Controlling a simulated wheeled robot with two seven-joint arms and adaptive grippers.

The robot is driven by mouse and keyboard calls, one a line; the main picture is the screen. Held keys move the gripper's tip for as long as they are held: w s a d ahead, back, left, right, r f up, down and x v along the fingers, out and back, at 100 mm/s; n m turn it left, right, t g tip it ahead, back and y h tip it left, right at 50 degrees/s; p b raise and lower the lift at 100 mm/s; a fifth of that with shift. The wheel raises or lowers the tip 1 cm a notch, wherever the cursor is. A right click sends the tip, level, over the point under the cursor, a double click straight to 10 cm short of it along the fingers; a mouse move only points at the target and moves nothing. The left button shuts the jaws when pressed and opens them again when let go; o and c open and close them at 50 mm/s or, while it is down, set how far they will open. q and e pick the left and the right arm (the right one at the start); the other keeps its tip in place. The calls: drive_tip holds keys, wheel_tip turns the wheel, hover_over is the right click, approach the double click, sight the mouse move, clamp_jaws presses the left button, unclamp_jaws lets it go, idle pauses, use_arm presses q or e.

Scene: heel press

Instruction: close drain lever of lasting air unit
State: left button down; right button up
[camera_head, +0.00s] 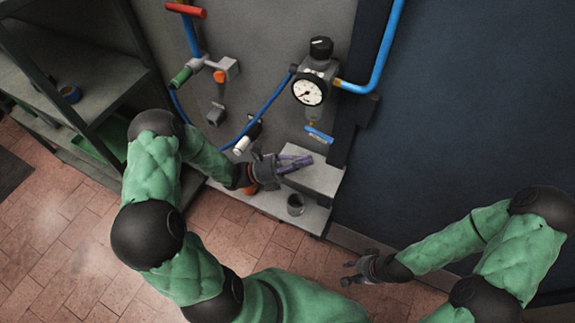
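The air unit (316,78) is on the grey panel, with a black knob on top, a round white gauge (308,91) and a bowl below. A small blue lever (319,134) sits at its lower end and lies nearly sideways, tilted slightly down to the right. My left gripper (307,161) is just below and left of the lever, apart from it in the picture, over a grey block. Its purple fingers lie close together; whether they are shut is unclear, and I see nothing held. My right gripper (345,273) is low at centre right, fingers spread and empty.
A grey block (322,178) and a dark cup (295,204) are on the ledge under the unit. Blue pipe (386,45) runs up at the right. A red-handled valve (186,10) and a green-handled one (181,77) are at left. Shelves stand far left.

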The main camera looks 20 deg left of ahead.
sight(328, 143)
use_arm(q)
drive_tip(key=w+r, duration=0.1)
drive_tip(key=w+d+r+b, duration=0.1)
drive_tip(key=r, duration=0.1)
drive_tip(key=shift+w+d+r, duration=0.15)
drive_tip(key=shift+w+r, duration=0.05)
drive_tip(key=shift+r, duration=0.05)
drive_tip(key=p, duration=0.2)
drive_tip(key=d+r+p, duration=0.1)
drive_tip(key=p, duration=0.2)
drive_tip(key=shift+w+r, duration=0.25)
drive_tip(key=shift+r, duration=0.05)
idle(0.5)
drive_tip(key=s+a+f, duration=0.6)
drive_tip(key=a+f, duration=0.1)
drive_tip(key=f, duration=0.2)
drive_tip(key=shift+a+f, duration=0.15)
drive_tip(key=shift+f, duration=0.1)
